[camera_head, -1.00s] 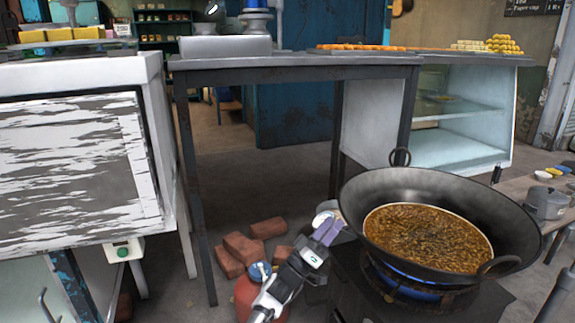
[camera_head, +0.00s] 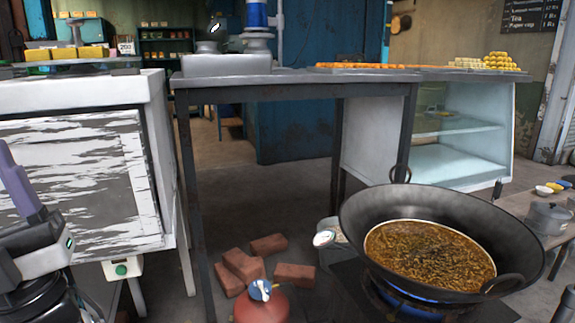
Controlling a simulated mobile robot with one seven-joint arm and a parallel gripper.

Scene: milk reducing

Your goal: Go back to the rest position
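My gripper (camera_head: 22,190) is at the left edge of the head view, in front of the white peeling cabinet. Its purple-grey fingers point up and are partly cut off by the frame, so their opening is unclear. I see nothing held in the visible part. The large dark wok (camera_head: 360,215) stands on the burner (camera_head: 390,300) at the right, with brown bubbling liquid (camera_head: 430,250) in it and a blue flame beneath. My gripper is well apart from the wok.
A red gas cylinder (camera_head: 262,303) and several bricks (camera_head: 268,244) are on the floor in the middle. The peeling cabinet (camera_head: 70,180) is at the left. A metal table (camera_head: 290,77) spans the back. A side table with a pot (camera_head: 547,217) is at the right.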

